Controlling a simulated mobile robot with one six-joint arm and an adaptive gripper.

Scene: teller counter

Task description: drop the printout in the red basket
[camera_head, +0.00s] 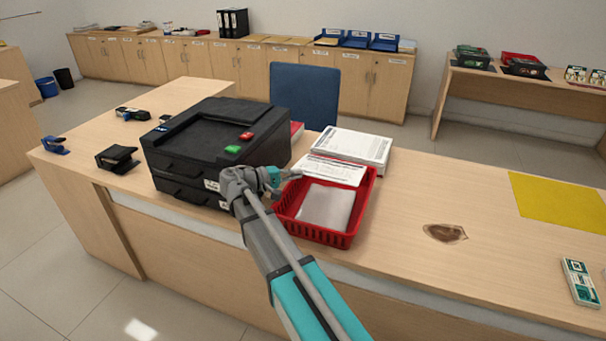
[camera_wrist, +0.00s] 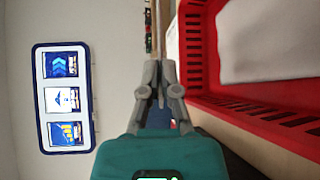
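The red basket (camera_head: 345,240) stands on the counter just right of the black printer; its red wall (camera_wrist: 195,60) also fills the right side of the wrist view. A plain white sheet (camera_head: 326,207) lies inside the basket, and it shows in the wrist view (camera_wrist: 265,40). I take this sheet to be the printout. My gripper (camera_head: 297,174) is at the basket's back left rim, between printer and basket. In the wrist view its fingers (camera_wrist: 160,68) are close together with nothing visible between them. Whether it touches the rim is unclear.
The black printer (camera_head: 215,140) stands close left of my gripper. A paper stack (camera_head: 352,147) and a printed page (camera_head: 335,171) lie behind the basket. A brown patch (camera_head: 445,232), yellow mat (camera_head: 558,208) and teal-white device (camera_head: 580,281) are to the right, with bare counter between.

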